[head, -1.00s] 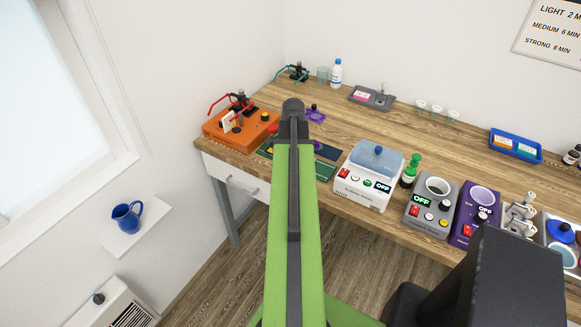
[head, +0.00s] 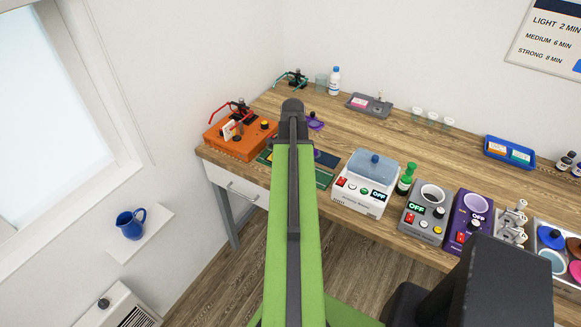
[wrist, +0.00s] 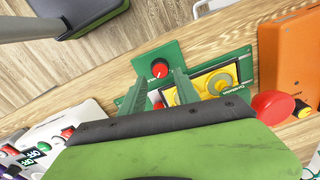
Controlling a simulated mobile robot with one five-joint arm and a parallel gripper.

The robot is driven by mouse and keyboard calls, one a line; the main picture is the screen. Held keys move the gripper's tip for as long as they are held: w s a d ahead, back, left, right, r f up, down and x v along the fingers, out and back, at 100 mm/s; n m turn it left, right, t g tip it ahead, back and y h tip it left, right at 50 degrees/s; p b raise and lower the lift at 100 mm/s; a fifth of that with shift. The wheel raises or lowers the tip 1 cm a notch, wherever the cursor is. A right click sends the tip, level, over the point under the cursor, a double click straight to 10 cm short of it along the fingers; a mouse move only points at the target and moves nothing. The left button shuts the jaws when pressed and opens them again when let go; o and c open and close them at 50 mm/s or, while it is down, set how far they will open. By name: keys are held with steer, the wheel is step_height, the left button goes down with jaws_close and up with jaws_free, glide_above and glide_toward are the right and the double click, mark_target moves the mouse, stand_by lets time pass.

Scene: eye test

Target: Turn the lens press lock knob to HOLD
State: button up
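The lens press appears to be the green-based device at the bench's front edge. In the wrist view its green plate (wrist: 172,52) carries a red knob (wrist: 160,68) with a pale pointer mark. Any lettering around the knob is too small to read. A yellow-and-black part with round discs (wrist: 214,83) sits beside it. In the head view the green base (head: 324,178) is mostly hidden behind my arm. My gripper (wrist: 160,76) is open, its two green fingers apart, with the red knob showing between and just beyond the tips. Contact cannot be told.
An orange device (head: 240,138) stands left of the green base, and a large red knob (wrist: 273,106) is near my right finger in the wrist view. A white device with a blue lid (head: 366,185) stands to the right.

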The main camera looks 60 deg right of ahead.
step_height(320, 180, up, 13)
steer(key=p, duration=1.1)
steer(key=shift+s+r+p, duration=0.15)
steer(key=shift+s+p, duration=0.1)
steer(key=shift+p, duration=0.05)
steer(key=w+a+f+n+b, duration=0.4)
steer(key=w+a, duration=0.7)
steer(key=a, duration=0.2)
steer(key=w+a+f+n+b, duration=0.3)
steer(key=w+a+f+b, duration=0.1)
steer(key=w+a, duration=0.8)
steer(key=a+f+n+b, duration=0.2)
steer(key=a+n, duration=0.4)
steer(key=a, duration=0.7)
steer(key=a+f+n+b, duration=0.2)
steer(key=a+n, duration=0.5)
steer(key=a, duration=0.6)
steer(key=shift+s, duration=0.2)
